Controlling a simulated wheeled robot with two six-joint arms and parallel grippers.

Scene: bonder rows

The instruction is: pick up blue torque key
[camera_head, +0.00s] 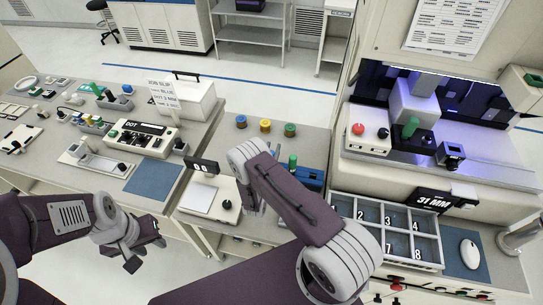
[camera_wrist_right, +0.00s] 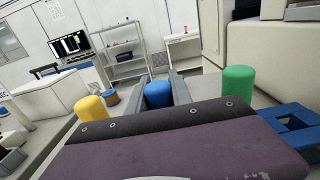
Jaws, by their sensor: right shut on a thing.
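The blue torque key (camera_wrist_right: 158,94) shows as a rounded blue handle in the right wrist view. My right gripper (camera_wrist_right: 158,88) is shut on it, with a grey finger on each side. A yellow handle (camera_wrist_right: 90,108) stands to its left and a green handle (camera_wrist_right: 238,86) to its right. In the head view the green handle (camera_head: 292,160) stands by a blue rack (camera_head: 311,180); my right arm hides the blue key and the right fingertips there. My left gripper (camera_head: 144,246) is open and empty at the lower left, in front of the bench.
Blue, yellow and green round pieces (camera_head: 265,126) sit behind the rack. A numbered grey compartment tray (camera_head: 398,247) is to the right, near a mouse (camera_head: 469,254). A display (camera_head: 202,167) and a white scale plate (camera_head: 199,200) are left of my right arm.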

